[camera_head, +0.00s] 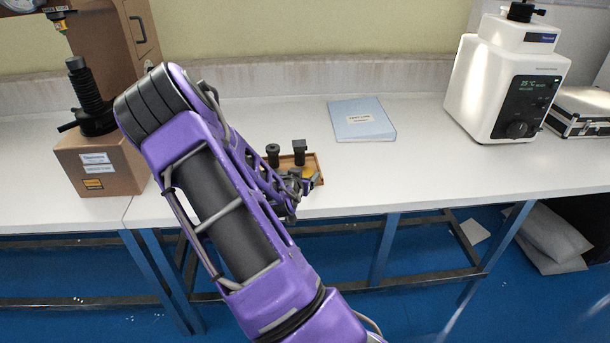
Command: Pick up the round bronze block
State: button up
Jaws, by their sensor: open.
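A small wooden tray (319,163) sits near the front edge of the white table. A yellowish, bronze-coloured block (308,172) shows at the tray's right front part; it looks round but is small and partly hidden by my gripper. My gripper (313,182) is at the tray's front right corner, open, right beside or over this block. I cannot tell whether the fingers touch it. My purple arm hides the tray's left front part.
Two dark pieces, a round one (273,153) and a square-topped one (299,151), stand at the tray's back. A blue-white folder (361,119) lies behind. A white tester (505,80) stands right, a dark tester (90,100) left. The table between folder and white tester is clear.

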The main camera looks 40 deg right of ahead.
jog(key=shift+c, duration=0.3)
jog(key=shift+r, duration=0.1)
grip_shut()
